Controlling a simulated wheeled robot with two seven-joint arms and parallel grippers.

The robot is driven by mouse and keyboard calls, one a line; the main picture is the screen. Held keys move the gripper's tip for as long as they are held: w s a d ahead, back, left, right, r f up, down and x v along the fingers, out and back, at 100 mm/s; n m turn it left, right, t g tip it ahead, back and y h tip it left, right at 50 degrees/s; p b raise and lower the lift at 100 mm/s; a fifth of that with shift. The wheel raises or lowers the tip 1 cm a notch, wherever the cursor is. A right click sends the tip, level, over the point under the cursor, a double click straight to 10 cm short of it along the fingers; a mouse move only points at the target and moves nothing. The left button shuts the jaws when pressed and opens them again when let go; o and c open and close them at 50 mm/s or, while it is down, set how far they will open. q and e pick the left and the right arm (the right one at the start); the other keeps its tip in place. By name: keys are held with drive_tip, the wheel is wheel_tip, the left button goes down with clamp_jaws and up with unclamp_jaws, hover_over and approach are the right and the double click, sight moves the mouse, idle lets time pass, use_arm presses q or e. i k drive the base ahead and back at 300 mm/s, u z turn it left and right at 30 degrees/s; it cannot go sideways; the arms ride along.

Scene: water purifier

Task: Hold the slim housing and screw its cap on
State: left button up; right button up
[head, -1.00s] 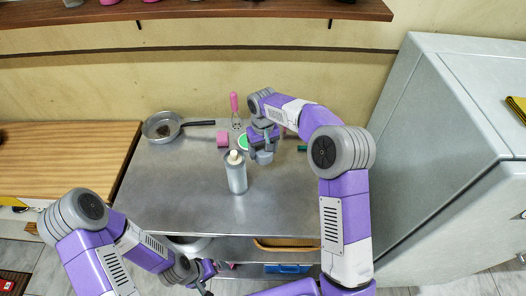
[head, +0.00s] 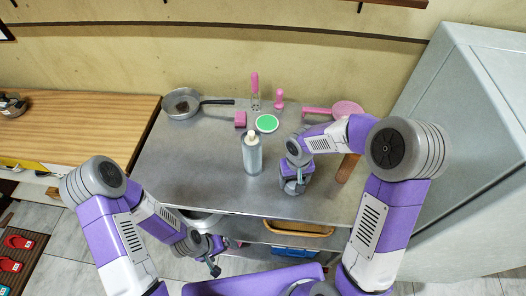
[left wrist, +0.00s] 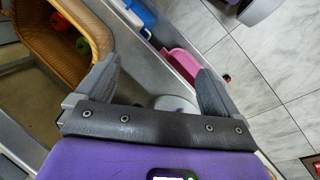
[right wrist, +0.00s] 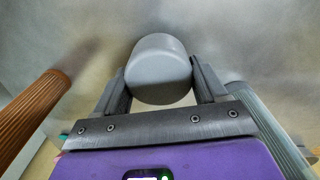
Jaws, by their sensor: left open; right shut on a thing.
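The slim housing (head: 252,158) stands upright on the steel table, a pale grey cylinder with a white piece showing at its top. It also shows at the right edge of the right wrist view (right wrist: 262,108). My right gripper (head: 292,187) is beside it, to the right and nearer the table's front, not touching it. It is shut on the grey round cap (right wrist: 160,70), held between both fingers. My left gripper (head: 214,264) is open and empty, low in front of the table edge; its spread fingers show in the left wrist view (left wrist: 152,88).
A brown rolling pin (head: 347,168) lies right of my right gripper. A pan (head: 183,103), pink sponge (head: 240,119), green-topped disc (head: 267,123) and pink utensils stand behind. A basket (head: 298,228) sits on the lower shelf. The table's left front is clear.

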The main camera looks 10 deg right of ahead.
sight(252, 155)
drive_tip(key=k, duration=1)
drive_tip(key=u, duration=0.75)
drive_tip(key=i, duration=0.9)
drive_tip(key=z, duration=1.3)
